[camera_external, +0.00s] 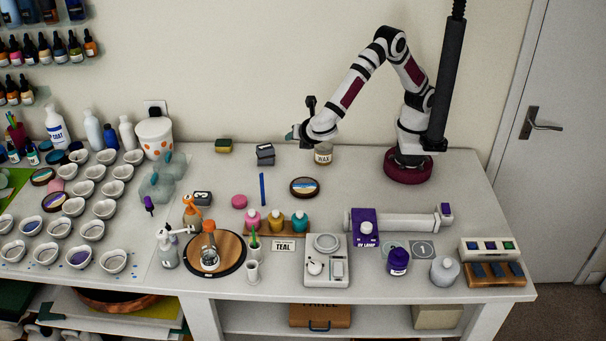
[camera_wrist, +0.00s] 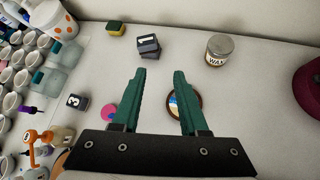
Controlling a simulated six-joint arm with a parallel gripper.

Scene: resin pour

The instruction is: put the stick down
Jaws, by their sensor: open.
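My gripper (camera_external: 293,134) is raised above the back of the table, left of my base. In the wrist view its two green fingers (camera_wrist: 160,73) are apart with nothing between them. A thin blue stick (camera_external: 262,189) lies on the table in the external view, left of a round dish with a striped picture (camera_external: 304,187). The stick is apart from my gripper. I cannot make it out in the wrist view, where the fingers may hide it. The dish shows partly behind the right finger (camera_wrist: 174,108).
A wax jar (camera_external: 323,154), dark blocks (camera_external: 265,154) and a sponge (camera_external: 223,145) stand at the back. Pink, yellow and teal bottles (camera_external: 273,222), a scale (camera_external: 325,265) and a UV lamp (camera_external: 364,226) are nearer the front. Several white cups crowd the left. Bare table surrounds the stick.

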